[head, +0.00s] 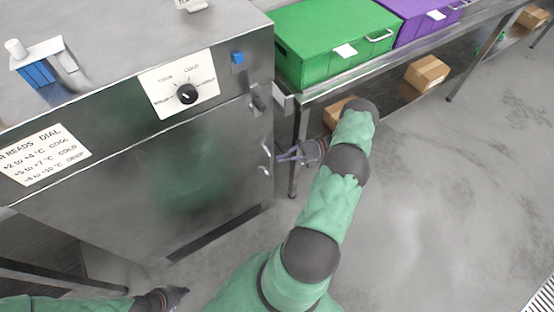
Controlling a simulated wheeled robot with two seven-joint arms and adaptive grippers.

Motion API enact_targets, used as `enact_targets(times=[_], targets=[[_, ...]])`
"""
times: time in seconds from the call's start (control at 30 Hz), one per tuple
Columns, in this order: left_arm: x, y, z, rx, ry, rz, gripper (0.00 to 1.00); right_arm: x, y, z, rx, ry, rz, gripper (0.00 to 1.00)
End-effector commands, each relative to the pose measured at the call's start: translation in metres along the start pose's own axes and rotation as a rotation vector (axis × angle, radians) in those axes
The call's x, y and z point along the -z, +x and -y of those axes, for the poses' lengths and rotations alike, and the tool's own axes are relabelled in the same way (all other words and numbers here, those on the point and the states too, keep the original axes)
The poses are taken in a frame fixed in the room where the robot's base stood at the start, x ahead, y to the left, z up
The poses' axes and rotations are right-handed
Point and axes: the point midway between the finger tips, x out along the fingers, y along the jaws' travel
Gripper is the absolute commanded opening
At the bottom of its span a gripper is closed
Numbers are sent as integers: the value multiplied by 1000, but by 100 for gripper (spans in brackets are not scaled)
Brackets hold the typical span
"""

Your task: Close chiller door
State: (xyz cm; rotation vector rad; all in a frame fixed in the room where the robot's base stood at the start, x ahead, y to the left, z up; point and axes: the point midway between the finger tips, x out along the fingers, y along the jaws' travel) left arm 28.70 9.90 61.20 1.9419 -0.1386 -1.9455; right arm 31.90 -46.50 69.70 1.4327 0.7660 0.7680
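The steel chiller (105,115) stands on the left. Its door (130,205) looks flush with the front or nearly so; I cannot tell whether it is fully shut. A handle (266,158) is at the door's right edge, with a latch (258,101) above it. My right gripper (284,157) is just right of the handle, its fingers toward the door edge; contact and opening are unclear. My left gripper (184,291) is low at the bottom edge, in front of the chiller and apart from it; its fingers are too small to judge.
The chiller has a black dial (187,94) and a temperature sign (42,155). A blue-and-white item (36,74) is on top. Green (325,45) and purple (418,22) bins stand on a steel table, with cardboard boxes (427,73) below. The floor at right is clear.

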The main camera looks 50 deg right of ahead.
Motion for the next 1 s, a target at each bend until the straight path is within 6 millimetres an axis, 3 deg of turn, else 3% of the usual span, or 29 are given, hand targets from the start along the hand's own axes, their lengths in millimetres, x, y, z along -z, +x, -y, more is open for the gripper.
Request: enact_targets(times=[0.2, 0.43, 0.63, 1.0], targets=[[0, 0, 0, 0, 0, 0, 0, 0, -48, 1, 4, -3, 5, 0], [0, 0, 0, 0, 0, 0, 0, 0, -84, 1, 5, -4, 5, 0], [0, 0, 0, 0, 0, 0, 0, 1, -96, 0, 4, -2, 3, 0], [0, 0, 0, 0, 0, 0, 0, 1, -97, 0, 4, -2, 3, 0]])
